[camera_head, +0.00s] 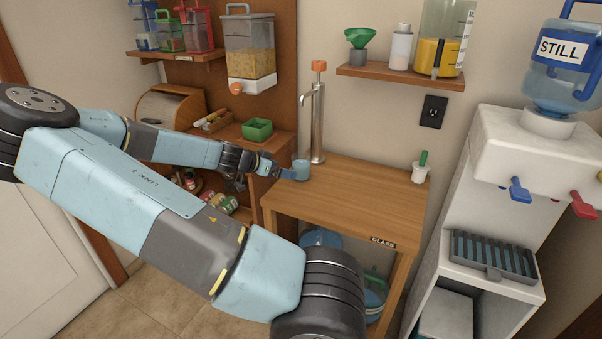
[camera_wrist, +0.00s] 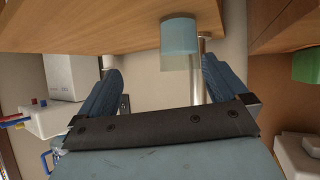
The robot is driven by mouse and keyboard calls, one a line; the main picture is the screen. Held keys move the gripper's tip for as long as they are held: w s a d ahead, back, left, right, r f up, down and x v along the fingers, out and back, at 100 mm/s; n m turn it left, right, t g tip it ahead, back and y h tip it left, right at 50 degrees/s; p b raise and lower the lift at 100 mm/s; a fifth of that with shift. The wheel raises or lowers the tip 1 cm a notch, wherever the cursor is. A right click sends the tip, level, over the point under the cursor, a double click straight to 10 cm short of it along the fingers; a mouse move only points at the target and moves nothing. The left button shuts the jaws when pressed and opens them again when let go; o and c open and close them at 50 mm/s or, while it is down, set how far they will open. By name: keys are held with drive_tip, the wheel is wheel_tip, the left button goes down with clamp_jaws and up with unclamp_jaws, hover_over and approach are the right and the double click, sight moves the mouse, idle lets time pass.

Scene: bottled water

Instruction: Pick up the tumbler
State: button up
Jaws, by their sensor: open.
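The tumbler (camera_head: 301,170) is a small light blue cup standing upright near the left back edge of the wooden table (camera_head: 360,193). In the wrist view the picture is upside down, and the tumbler (camera_wrist: 179,36) shows ahead of the fingers, right of the midline between them. My gripper (camera_head: 283,172) is at the table's left edge, just left of the tumbler, with a finger pointing at it. In the wrist view my gripper (camera_wrist: 161,68) has its two blue fingers spread, with nothing between them. Contact with the tumbler cannot be told.
A tall metal tap (camera_head: 318,118) with an orange top stands close behind the tumbler. A white pot (camera_head: 420,173) with a green handle stands at the table's right. A green box (camera_head: 257,130) sits on the left counter. The table's middle is clear.

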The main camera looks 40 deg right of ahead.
wheel_tip(320, 180, up, 2)
drive_tip(key=w+h, duration=0.2)
approach(308, 157)
drive_tip(key=d+f, duration=0.1)
drive_tip(key=d, duration=0.1)
drive_tip(key=shift+s+d+f+t, duration=0.3)
drive_tip(key=shift+s+f+t, duration=0.05)
drive_tip(key=shift+t, duration=0.05)
drive_tip(key=shift+x, duration=2.7)
drive_tip(key=shift+w+r, duration=0.1)
drive_tip(key=c, duration=1.5)
drive_tip(key=shift+c, duration=0.5)
drive_tip(key=shift+r, duration=0.2)
